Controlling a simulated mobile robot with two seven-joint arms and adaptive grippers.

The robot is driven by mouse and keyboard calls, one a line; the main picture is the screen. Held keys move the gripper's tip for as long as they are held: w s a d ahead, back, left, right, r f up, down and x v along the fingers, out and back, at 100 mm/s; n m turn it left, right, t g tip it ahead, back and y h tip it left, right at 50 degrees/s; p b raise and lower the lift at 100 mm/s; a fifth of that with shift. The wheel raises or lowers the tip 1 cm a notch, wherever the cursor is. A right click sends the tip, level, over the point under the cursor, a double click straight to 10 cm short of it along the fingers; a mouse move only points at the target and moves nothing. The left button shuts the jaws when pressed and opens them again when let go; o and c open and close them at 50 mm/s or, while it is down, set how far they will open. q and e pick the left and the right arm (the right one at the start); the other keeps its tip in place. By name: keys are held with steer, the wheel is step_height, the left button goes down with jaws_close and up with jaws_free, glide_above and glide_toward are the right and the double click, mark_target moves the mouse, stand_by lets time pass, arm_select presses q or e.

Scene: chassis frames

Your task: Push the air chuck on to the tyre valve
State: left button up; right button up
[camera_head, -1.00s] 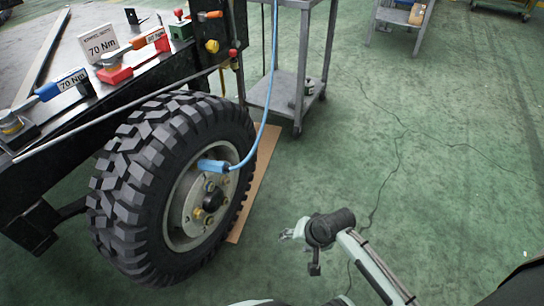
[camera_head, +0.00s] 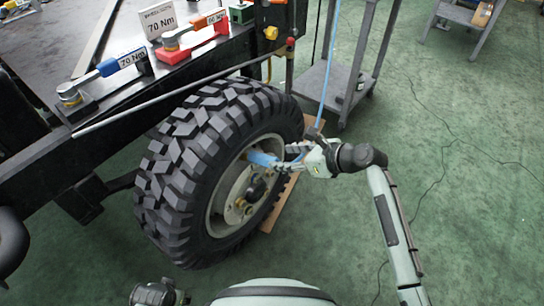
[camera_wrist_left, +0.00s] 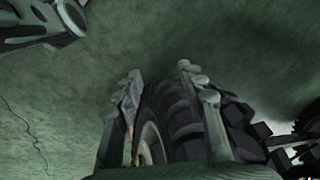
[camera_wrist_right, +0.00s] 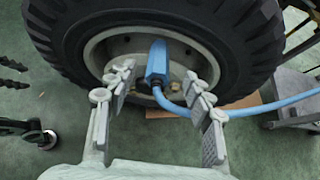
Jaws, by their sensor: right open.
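The blue air chuck (camera_head: 262,158) is at the upper part of the wheel rim, with its blue hose (camera_head: 329,75) running up out of view. In the right wrist view the chuck (camera_wrist_right: 157,62) points toward the hub, between and beyond the fingers. My right gripper (camera_head: 290,160) is open, its fingertips close to the chuck; I cannot tell whether they touch it. The tyre valve is not clearly seen. The tyre (camera_head: 190,150) stands upright on its hub. My left gripper (camera_wrist_left: 160,88) is open and empty, its fingers framing the tyre in the left wrist view.
A black bench (camera_head: 150,90) with torque wrenches (camera_head: 115,66) and a 70 Nm sign (camera_head: 158,20) is behind the tyre. A grey trolley (camera_head: 345,80) stands behind my right gripper.

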mark_target(265, 157)
steer(key=shift+b+x, duration=0.6)
steer(key=shift+x, duration=0.4)
steer(key=b+x, duration=0.2)
steer(key=b, duration=0.1)
steer(key=shift+w+a+f, duration=0.1)
steer(key=shift+a+f, duration=0.05)
steer(key=shift+p+x, duration=0.35)
steer(key=shift+x, duration=0.6)
arm_select(q)
step_height(265, 157, up, 9)
steer(key=w, duration=0.2)
steer(key=shift+w+d+r+t, duration=0.15)
steer(key=shift+w+r+t, duration=0.05)
steer(key=shift+w+t, duration=0.1)
arm_select(e)
steer(key=shift+x, duration=0.9)
jaws_close()
arm_select(q)
steer(key=shift+w+r, duration=0.15)
steer(key=shift+r, duration=0.15)
steer(key=shift+r+p, duration=1.35)
steer(key=shift+p, duration=0.25)
arm_select(e)
steer(key=shift+v, duration=1.3)
